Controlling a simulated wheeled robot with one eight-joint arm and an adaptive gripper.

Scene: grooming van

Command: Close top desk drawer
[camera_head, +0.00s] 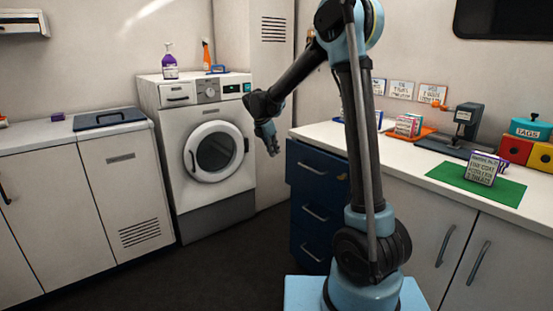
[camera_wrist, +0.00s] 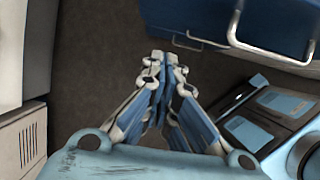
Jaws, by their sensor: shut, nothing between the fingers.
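The dark blue drawer unit (camera_head: 318,236) stands under the right-hand counter in the head view, with several drawers stacked. The top desk drawer (camera_head: 310,184) has a pale bar handle. In the wrist view the top drawer (camera_wrist: 265,12) is at the upper right, and its front appears to jut out past the drawer below. My gripper (camera_head: 273,150) hangs in front and to the left of the top drawer, fingers pointing down. In the wrist view my gripper (camera_wrist: 162,62) is shut and empty, apart from the drawer handle.
A white washing machine (camera_head: 206,150) stands behind and left of my gripper. The white counter (camera_head: 400,152) holds a green mat (camera_head: 508,188) and several small items. A left cabinet (camera_head: 120,190) lines the wall. Dark floor (camera_head: 215,262) between them is clear.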

